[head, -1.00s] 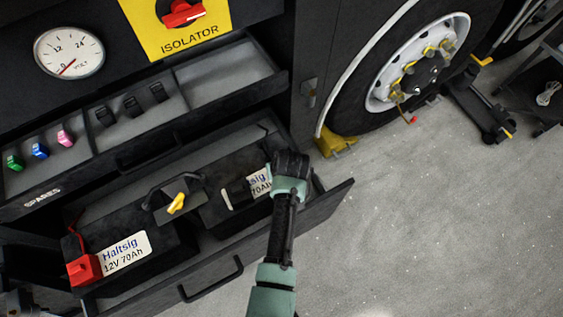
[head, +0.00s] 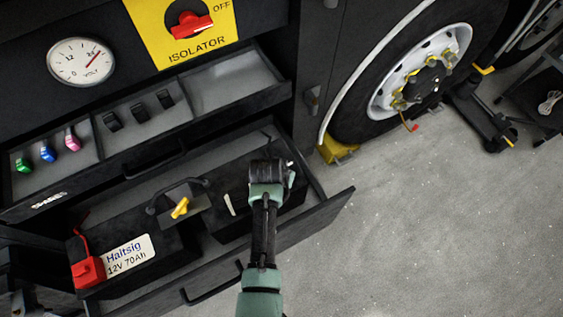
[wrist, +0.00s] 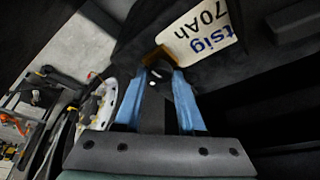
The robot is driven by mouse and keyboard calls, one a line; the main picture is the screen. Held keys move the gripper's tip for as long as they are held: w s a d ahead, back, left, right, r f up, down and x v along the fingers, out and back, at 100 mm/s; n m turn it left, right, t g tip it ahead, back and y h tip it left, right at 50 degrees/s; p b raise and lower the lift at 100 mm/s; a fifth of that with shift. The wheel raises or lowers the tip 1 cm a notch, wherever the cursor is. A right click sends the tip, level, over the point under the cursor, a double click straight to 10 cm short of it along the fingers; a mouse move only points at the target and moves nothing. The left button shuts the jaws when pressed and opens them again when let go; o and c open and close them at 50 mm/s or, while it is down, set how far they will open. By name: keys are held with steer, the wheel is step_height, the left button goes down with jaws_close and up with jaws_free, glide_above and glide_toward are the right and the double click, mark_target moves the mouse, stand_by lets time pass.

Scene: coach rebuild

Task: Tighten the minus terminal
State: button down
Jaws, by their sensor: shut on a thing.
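My gripper (head: 267,172) is over the right-hand battery (head: 232,190) in the open drawer, its jaws hidden by the wrist in the head view. In the wrist view the blue fingers (wrist: 160,72) are shut on a dark part with a brass-coloured edge (wrist: 157,55), beside the battery's white label (wrist: 200,32). This appears to be the minus terminal, mostly hidden by the fingers; I cannot tell how tight it sits. The left-hand battery (head: 165,245) carries a red terminal cover (head: 87,272). The voltmeter (head: 81,62) needle points up right, near 24.
Above is the spares drawer (head: 125,145) with coloured fuses (head: 48,152). The isolator (head: 191,24) has a red knob. A wheel (head: 420,75) with a yellow chock (head: 336,150) stands right.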

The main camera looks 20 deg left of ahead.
stand_by(0.3)
steer(key=c, duration=0.5)
jaws_free()
steer(key=shift+r, duration=0.1)
steer(key=v, duration=1.2)
steer(key=shift+s+r+p, duration=0.15)
steer(key=shift+r+p, duration=0.25)
